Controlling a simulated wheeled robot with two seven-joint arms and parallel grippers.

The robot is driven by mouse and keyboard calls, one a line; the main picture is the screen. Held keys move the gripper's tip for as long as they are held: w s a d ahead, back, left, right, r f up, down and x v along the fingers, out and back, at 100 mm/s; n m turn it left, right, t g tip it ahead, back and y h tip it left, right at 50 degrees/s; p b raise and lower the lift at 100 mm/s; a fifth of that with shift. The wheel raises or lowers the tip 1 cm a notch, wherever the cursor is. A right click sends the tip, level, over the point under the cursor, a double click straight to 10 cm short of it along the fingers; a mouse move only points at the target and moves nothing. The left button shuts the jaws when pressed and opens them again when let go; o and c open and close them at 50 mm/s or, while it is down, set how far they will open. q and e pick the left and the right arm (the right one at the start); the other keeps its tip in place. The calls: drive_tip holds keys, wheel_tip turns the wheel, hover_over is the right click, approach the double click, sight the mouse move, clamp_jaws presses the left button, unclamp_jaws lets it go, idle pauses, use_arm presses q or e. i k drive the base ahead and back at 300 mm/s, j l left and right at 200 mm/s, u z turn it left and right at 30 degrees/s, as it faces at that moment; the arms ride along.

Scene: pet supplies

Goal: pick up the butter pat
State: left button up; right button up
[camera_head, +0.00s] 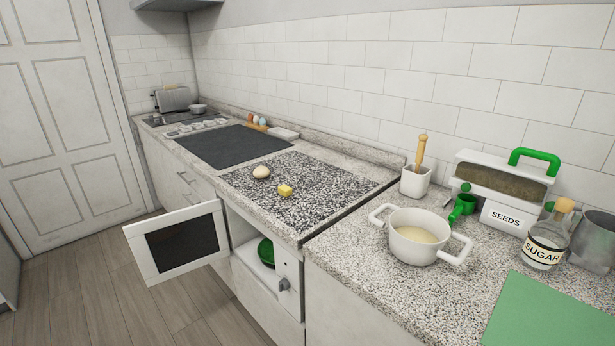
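The butter pat (285,190) is a small yellow block lying on the speckled grey counter section (325,205), left of the white pot. A pale rounded piece (261,172), like dough or an egg, lies just behind and left of it. Nothing covers the butter pat. Neither of my grippers shows in the head view.
A white two-handled pot (408,246) with pale contents stands on the right counter. Behind it are a seeds container (507,217), a sugar bottle (545,243) and a white mortar (415,182). A white-framed door (181,243) hangs open below the counter, with a green bowl (266,252) inside.

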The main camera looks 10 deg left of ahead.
sight(286, 190)
drive_tip(key=i+j+z, duration=0.45)
drive_tip(key=j, duration=0.45)
drive_tip(key=i+j+z, duration=0.15)
drive_tip(key=j+z, duration=0.25)
drive_tip(key=j, duration=0.5)
drive_tip(key=j+z, duration=0.45)
drive_tip(key=j, duration=0.6)
drive_tip(key=j+z, duration=0.45)
drive_tip(key=j, duration=0.6)
